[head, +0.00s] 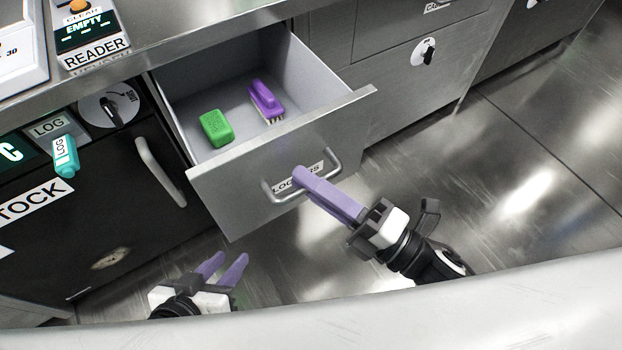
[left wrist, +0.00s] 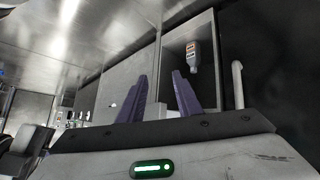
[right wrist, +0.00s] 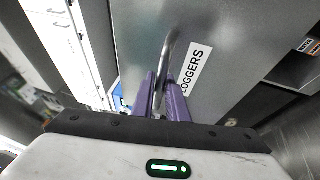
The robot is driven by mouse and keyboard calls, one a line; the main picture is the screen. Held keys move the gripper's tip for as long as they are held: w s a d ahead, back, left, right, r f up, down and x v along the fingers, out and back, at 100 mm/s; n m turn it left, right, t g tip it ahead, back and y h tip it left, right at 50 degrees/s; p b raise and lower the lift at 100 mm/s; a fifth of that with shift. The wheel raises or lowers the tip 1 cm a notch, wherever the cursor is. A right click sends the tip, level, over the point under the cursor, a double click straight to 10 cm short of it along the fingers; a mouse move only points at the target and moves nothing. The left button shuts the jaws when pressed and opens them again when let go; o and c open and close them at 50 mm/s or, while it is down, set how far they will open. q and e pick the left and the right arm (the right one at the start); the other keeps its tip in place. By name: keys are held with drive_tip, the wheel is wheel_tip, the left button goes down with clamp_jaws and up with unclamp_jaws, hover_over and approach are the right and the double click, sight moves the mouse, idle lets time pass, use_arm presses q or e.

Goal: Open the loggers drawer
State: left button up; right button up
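The loggers drawer (head: 235,192) stands pulled out from the counter, with its inside showing. Its curved metal handle (head: 337,165) is on the front, over a LOGGERS label that my gripper partly covers in the head view. The label (right wrist: 194,70) reads clearly in the right wrist view. My right gripper (head: 300,174) is at the handle; in the right wrist view its purple fingers lie on both sides of the handle bar (right wrist: 166,75), close against it. My left gripper (head: 226,264) is low, in front of the black cabinet, fingers apart and empty.
Inside the drawer lie a green block (head: 216,128) and a purple brush (head: 265,101). A READER device (head: 90,30) sits on the counter. Floor at right is clear.

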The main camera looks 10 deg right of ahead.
drive_tip(key=o, duration=0.3)
drive_tip(key=shift+s+d, duration=0.1)
drive_tip(key=v, duration=1)
drive_tip(key=shift+p, duration=0.45)
